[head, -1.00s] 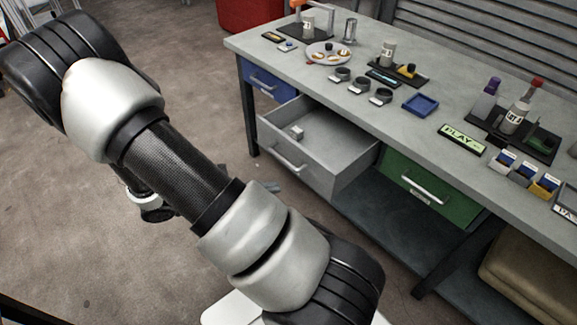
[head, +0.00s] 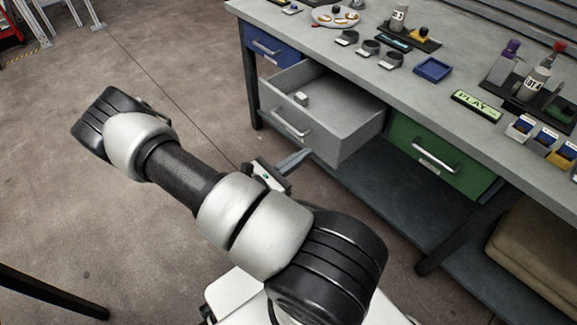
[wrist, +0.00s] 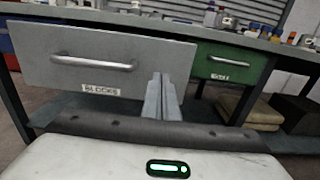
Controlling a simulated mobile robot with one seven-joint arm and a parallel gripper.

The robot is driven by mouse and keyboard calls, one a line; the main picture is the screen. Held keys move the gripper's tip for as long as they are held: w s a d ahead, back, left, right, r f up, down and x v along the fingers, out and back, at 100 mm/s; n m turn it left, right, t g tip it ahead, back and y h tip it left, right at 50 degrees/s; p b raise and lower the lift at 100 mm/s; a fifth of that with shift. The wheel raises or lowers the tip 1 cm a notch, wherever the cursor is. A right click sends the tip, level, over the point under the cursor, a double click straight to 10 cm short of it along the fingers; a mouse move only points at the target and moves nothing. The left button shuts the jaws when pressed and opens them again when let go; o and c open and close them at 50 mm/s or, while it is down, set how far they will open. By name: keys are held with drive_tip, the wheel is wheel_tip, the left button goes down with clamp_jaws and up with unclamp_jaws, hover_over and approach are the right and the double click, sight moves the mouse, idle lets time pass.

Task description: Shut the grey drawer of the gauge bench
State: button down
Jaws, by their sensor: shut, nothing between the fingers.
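The grey drawer (head: 335,138) of the gauge bench (head: 413,82) stands pulled out, with a small pale block (head: 301,98) inside it. In the wrist view its front (wrist: 105,75) faces me, with a bar handle (wrist: 93,63) and a label reading BLOCKS. My gripper (head: 300,157) is shut and empty, low in front of the drawer. In the wrist view the closed fingers (wrist: 161,88) overlap the lower right part of the drawer front. I cannot tell whether they touch it.
A blue drawer (head: 272,48) to the left and a green drawer (head: 432,158) to the right are closed. Bowls, bottles and trays stand on the benchtop. A dark lower shelf (head: 385,193) lies under the bench. The floor left of the bench is open.

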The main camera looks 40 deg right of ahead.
sight(323, 141)
drive_tip(key=shift+w+d+b, duration=0.2)
drive_tip(key=shift+d+b, duration=0.15)
drive_tip(key=shift+d, duration=2.05)
drive_tip(key=shift+d, duration=0.1)
drive_tip(key=d, duration=0.7)
drive_tip(key=w+d, duration=0.1)
drive_tip(key=d, duration=1.4)
drive_tip(key=shift+w+p, duration=0.3)
drive_tip(key=shift+p, duration=0.1)
drive_tip(key=shift+d, duration=0.3)
drive_tip(key=shift+w+d+r, duration=0.1)
drive_tip(key=shift+d+r, duration=0.05)
drive_tip(key=shift+d, duration=0.1)
drive_tip(key=shift+r, duration=0.1)
drive_tip(key=shift+w+a, duration=0.1)
drive_tip(key=shift+a, duration=0.3)
drive_tip(key=a, duration=0.4)
drive_tip(key=s+a+p, duration=0.1)
drive_tip(key=a, duration=0.4)
drive_tip(key=a+p, duration=0.1)
drive_tip(key=a, duration=0.3)
drive_tip(key=shift+s+a+f, duration=0.2)
drive_tip(key=shift+a+f, duration=0.05)
drive_tip(key=shift+a, duration=0.1)
